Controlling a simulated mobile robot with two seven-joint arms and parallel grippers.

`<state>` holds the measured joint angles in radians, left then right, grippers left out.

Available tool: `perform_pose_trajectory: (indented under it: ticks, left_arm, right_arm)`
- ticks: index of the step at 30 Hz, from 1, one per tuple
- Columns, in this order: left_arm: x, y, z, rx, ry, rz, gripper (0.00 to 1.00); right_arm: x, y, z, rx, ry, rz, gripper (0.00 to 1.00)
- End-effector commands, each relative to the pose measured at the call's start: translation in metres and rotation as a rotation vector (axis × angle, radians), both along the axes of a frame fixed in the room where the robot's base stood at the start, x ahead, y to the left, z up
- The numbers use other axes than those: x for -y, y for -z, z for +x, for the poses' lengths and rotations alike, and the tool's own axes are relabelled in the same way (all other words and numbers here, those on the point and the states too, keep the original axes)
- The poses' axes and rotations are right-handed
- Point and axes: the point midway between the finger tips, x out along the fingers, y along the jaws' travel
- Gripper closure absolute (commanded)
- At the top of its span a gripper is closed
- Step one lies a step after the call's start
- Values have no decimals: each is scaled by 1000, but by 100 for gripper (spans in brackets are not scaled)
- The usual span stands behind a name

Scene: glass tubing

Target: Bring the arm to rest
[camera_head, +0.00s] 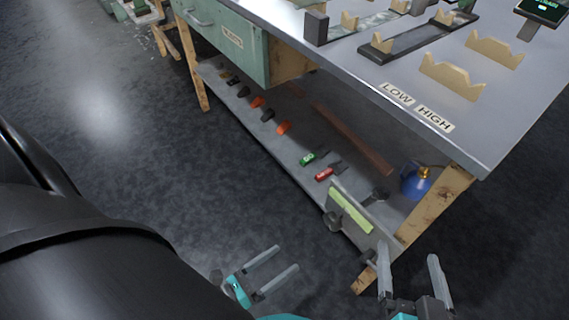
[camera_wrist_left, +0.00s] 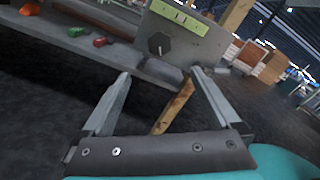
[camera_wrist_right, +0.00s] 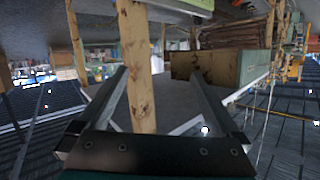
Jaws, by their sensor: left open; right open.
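My left gripper (camera_head: 272,268) is open and empty in the head view, low over the dark floor in front of the workbench. In the left wrist view its two fingers (camera_wrist_left: 158,100) stand apart with nothing between them. My right gripper (camera_head: 411,268) is open and empty in the head view, near the bench's front right leg. In the right wrist view its fingers (camera_wrist_right: 160,98) stand apart, with a wooden leg (camera_wrist_right: 137,65) showing beyond them. I cannot tell how far that leg is from the fingers.
The workbench top (camera_head: 340,70) carries wooden notched holders (camera_head: 452,75) and labels reading LOW and HIGH. Floor at left is clear.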

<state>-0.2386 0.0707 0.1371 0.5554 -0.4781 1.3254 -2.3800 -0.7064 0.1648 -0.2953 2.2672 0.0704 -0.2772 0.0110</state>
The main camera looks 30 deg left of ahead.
Motion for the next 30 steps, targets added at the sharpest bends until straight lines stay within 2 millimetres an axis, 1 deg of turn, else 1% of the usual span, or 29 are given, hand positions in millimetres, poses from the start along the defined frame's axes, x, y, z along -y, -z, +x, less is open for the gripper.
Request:
perform_pose_trajectory:
  ticks: [13, 17, 20, 23, 30]
  left_arm:
    - [0, 0, 0, -2, 0, 0, 4]
    - [-1, -4, 0, -35, -8, -31, 4]
    - [-3, -12, 1, -118, -31, -104, 4]
    - [-6, -20, -1, -242, -72, -221, 4]
    - [-14, -33, -12, -550, -238, -537, 4]
  right_arm:
    - [0, 0, 0, 0, -1, 1, 0]
    - [0, 2, 0, -19, 0, -10, 0]
    - [3, 9, -1, -61, 1, -33, 0]
    - [7, 21, -5, -125, 2, -67, 0]
    - [22, 56, -23, -293, 8, -153, 0]
